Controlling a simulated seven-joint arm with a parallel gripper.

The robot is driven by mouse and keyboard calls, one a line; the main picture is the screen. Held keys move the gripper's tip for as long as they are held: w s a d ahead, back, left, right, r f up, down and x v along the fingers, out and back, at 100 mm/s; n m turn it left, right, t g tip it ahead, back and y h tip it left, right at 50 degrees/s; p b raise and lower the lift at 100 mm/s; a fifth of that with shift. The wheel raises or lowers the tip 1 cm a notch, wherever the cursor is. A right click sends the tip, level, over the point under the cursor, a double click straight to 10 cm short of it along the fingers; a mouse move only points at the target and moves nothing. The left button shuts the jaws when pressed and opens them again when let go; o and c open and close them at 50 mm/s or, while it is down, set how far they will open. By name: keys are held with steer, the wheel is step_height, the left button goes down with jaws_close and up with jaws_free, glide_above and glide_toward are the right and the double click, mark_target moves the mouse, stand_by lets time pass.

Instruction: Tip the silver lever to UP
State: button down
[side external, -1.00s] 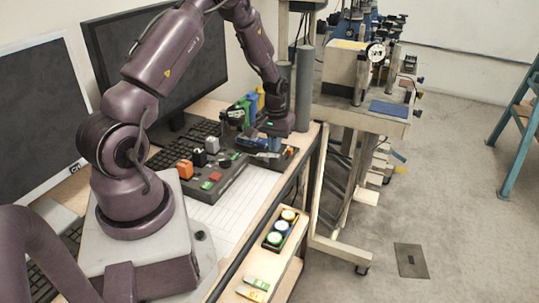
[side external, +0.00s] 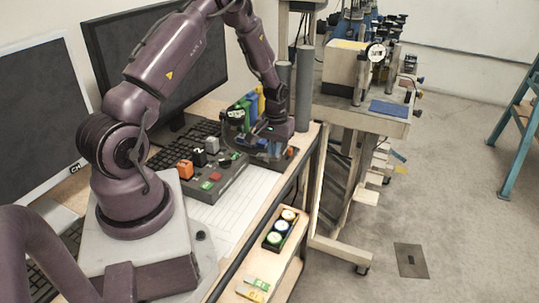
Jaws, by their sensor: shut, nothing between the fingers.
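A dark control panel (side external: 222,181) lies on the desk, with several small coloured blocks and knobs on it. A small grey block (side external: 212,145) stands toward its back, but I cannot tell whether it is the silver lever. No lever marked UP can be made out at this size. My gripper (side external: 250,141) is at the far right end of the panel, low and close to its surface. It is shut and holds nothing. The hand and fingers hide part of the panel there, and I cannot tell whether they touch anything.
An orange block (side external: 185,170) and a black block (side external: 199,158) stand on the panel's left. Green (side external: 239,115) and yellow (side external: 261,99) upright pieces stand behind my gripper. A grey post (side external: 304,88) rises close on its right. A low shelf holds a tray of round buttons (side external: 281,228).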

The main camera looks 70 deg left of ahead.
steer(key=shift+f, duration=0.55)
steer(key=shift+r, duration=3.55)
steer(key=s+d+r+m+t, duration=0.2)
steer(key=s+d+r+m, duration=0.2)
steer(key=s+d+r, duration=0.3)
steer(key=s+d+r+m+t, duration=0.3)
steer(key=s+d+r+m, duration=0.2)
steer(key=d+r, duration=1.2)
steer(key=shift+s+d+r+t, duration=0.3)
steer(key=shift+s+d+r, duration=0.05)
steer(key=shift+s, duration=0.8)
